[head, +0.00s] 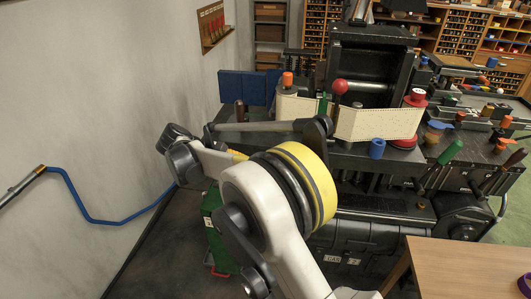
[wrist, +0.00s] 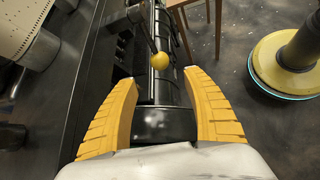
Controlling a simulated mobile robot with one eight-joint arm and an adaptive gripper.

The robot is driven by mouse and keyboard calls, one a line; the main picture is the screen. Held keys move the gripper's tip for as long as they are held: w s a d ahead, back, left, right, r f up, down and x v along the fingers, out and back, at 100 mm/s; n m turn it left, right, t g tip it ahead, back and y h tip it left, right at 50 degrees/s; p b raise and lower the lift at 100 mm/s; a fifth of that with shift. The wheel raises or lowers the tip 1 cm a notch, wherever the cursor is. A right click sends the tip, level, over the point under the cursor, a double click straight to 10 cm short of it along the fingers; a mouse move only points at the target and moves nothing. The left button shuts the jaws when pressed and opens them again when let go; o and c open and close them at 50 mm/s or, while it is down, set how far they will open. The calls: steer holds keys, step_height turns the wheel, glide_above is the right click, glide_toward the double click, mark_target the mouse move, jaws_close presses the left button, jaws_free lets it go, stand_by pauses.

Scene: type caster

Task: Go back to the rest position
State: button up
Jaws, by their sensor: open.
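My gripper (wrist: 162,100) shows in the wrist view with its two yellow fingers spread wide apart. It is open and nothing is between the fingers. Beyond the fingertips is a yellow ball knob (wrist: 160,61) on a thin rod, in front of a dark cylinder of the machine. In the head view my arm reaches up from the bottom and bends left, in front of the type caster (head: 370,75). The fingers cannot be made out in the head view.
A wooden table (head: 470,262) stands at the lower right. A blue hose (head: 85,212) runs along the grey wall at left. The caster carries a red ball knob (head: 340,87), a blue cylinder (head: 377,148) and coloured handles. A dark floor strip lies between wall and machine.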

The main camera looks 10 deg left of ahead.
steer(key=s+d+r+m+y, duration=0.25)
steer(key=d+r, duration=0.35)
steer(key=d, duration=0.4)
steer(key=s+d+r+m+y, duration=0.15)
steer(key=d+r+m, duration=0.3)
steer(key=d, duration=0.55)
steer(key=s+d+m+t+y, duration=0.2)
steer(key=s+d+m, duration=0.3)
steer(key=s, duration=0.4)
steer(key=s+d+f+m+t+y, duration=0.1)
steer(key=s+d+m+t+y, duration=0.1)
steer(key=s+d+m, duration=0.4)
steer(key=s+d+y, duration=0.1)
steer(key=s+d, duration=0.1)
steer(key=s, duration=0.1)
steer(key=shift+s+d+f+y, duration=0.15)
steer(key=shift+s+f+y, duration=0.1)
steer(key=shift+y, duration=0.15)
